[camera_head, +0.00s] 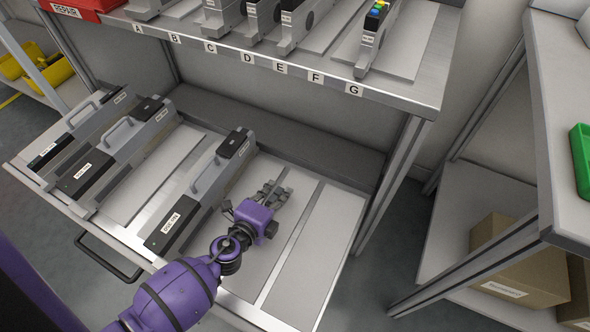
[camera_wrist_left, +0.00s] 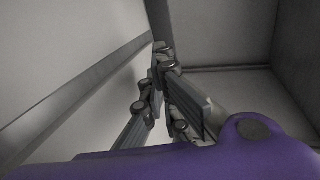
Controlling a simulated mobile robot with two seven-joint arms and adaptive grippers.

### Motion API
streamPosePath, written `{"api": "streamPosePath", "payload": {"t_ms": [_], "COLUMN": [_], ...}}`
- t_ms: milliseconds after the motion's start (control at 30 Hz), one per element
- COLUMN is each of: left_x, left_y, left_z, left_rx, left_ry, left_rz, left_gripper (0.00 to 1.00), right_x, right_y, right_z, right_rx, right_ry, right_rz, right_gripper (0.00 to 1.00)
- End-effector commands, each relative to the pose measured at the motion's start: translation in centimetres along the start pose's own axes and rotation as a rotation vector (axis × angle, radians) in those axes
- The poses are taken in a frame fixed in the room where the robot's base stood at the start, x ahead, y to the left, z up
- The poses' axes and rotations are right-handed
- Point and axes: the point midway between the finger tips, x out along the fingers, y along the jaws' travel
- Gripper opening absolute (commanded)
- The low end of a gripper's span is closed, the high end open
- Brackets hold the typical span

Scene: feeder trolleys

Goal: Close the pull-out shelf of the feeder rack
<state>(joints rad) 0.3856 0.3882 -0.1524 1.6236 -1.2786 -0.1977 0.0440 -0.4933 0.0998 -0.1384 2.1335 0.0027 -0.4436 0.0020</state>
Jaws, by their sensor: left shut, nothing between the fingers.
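The pull-out shelf (camera_head: 145,218) of the feeder rack (camera_head: 376,195) is out toward me, below the lettered upper shelf. It has a dark bar handle (camera_head: 108,262) on its front edge, and several grey feeders (camera_head: 203,190) lie on its left and middle part. My left gripper (camera_head: 274,192) is over the shelf's bare right part, right of the nearest feeder. Its fingers are shut and empty, pointing toward the back of the rack. In the left wrist view the fingers (camera_wrist_left: 160,55) come together in front of a grey surface. Whether they touch the shelf I cannot tell. My right gripper is not in view.
The upper shelf (camera_head: 408,88) carries more feeders above slots marked A to G and a red REPAIR bin (camera_head: 90,8). At right stands another rack (camera_head: 550,150) with a green bin (camera_head: 582,150) and a cardboard box (camera_head: 515,262). Yellow bins (camera_head: 40,75) are at far left.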

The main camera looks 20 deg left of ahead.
Motion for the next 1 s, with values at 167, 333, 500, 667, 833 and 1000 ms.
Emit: {"api": "streamPosePath", "payload": {"t_ms": [167, 333, 500, 667, 833, 1000], "left_x": [4.1, 7.5, 9.8, 10.7, 10.9, 10.8], "left_y": [0.0, 0.1, -0.9, -1.1, -1.1, -1.1], "left_z": [-0.1, 0.0, 0.0, 0.0, 0.0, 0.0], "left_rx": [0.000, 0.000, -0.001, -0.002, -0.002, -0.002], "left_ry": [0.001, 0.000, 0.000, 0.000, -0.001, -0.001], "left_rz": [-0.001, 0.001, 0.000, 0.001, 0.002, 0.002], "left_gripper": [0.00, 0.00, 0.00, 0.00, 0.00, 0.00], "right_x": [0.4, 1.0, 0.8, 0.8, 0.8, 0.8], "right_y": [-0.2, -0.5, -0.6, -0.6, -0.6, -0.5], "right_z": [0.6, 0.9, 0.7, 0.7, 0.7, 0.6], "right_rx": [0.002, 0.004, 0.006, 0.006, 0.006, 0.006], "right_ry": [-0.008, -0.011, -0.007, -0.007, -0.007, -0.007], "right_rz": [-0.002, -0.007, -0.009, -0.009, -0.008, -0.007], "right_gripper": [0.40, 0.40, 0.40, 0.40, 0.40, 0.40]}}
